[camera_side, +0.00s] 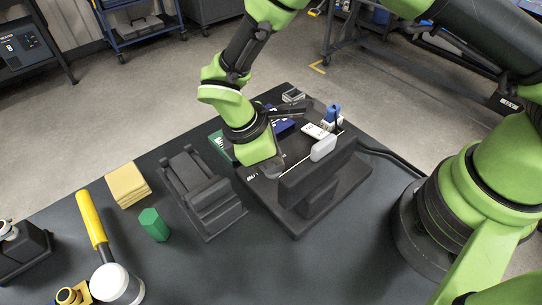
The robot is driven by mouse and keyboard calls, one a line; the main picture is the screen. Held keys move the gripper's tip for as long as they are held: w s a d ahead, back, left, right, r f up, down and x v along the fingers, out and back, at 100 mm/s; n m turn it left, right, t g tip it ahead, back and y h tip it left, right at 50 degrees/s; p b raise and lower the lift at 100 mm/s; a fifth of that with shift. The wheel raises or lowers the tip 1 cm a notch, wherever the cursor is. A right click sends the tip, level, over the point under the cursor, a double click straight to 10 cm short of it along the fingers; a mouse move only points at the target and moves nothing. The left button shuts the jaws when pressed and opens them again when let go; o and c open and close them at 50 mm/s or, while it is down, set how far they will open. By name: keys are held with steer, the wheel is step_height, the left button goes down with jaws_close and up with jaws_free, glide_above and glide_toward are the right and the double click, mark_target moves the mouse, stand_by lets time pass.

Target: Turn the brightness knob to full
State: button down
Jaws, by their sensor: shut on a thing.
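My gripper (314,110) reaches right from the green wrist, over the rear of the dark raised stand on the bench. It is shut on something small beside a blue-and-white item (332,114). The fingertips and the brightness knob between them are too small and too covered to make out, so I cannot read the knob's turn. A white labelled piece (318,131) lies just in front of the gripper. A pale grey rounded block (323,148) sits near the top edge of the dark upright panel (312,178), beside a thin bright line.
A dark cradle (200,190), a green hexagonal block (154,224), yellow pads (127,185) and a yellow-handled mallet (92,218) stand to the left on the bench. A black cable (385,154) runs right from the stand. The front middle of the bench is clear.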

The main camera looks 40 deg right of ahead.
steer(key=shift+m, duration=0.3)
steer(key=m+g+y, duration=0.1)
steer(key=m, duration=0.2)
steer(key=m+y, duration=0.1)
steer(key=m, duration=0.2)
steer(key=shift+w+g, duration=0.1)
steer(key=shift+g, duration=0.3)
steer(key=m+y, duration=0.1)
steer(key=m, duration=0.2)
steer(key=m+y, duration=0.1)
steer(key=m, duration=0.2)
steer(key=shift+d+m+y, duration=0.15)
steer(key=shift+m+y, duration=0.15)
steer(key=shift+m, duration=0.1)
steer(key=m+y, duration=0.1)
steer(key=m, duration=0.1)
steer(key=m+y, duration=0.1)
steer(key=m, duration=0.2)
steer(key=shift+d+m, duration=0.1)
steer(key=shift+m, duration=0.2)
steer(key=m, duration=0.2)
steer(key=m+t+y, duration=0.1)
steer(key=m, duration=0.1)
steer(key=shift+m+t, duration=0.3)
steer(key=shift+m, duration=0.1)
steer(key=c, duration=1.2)
jaws_free()
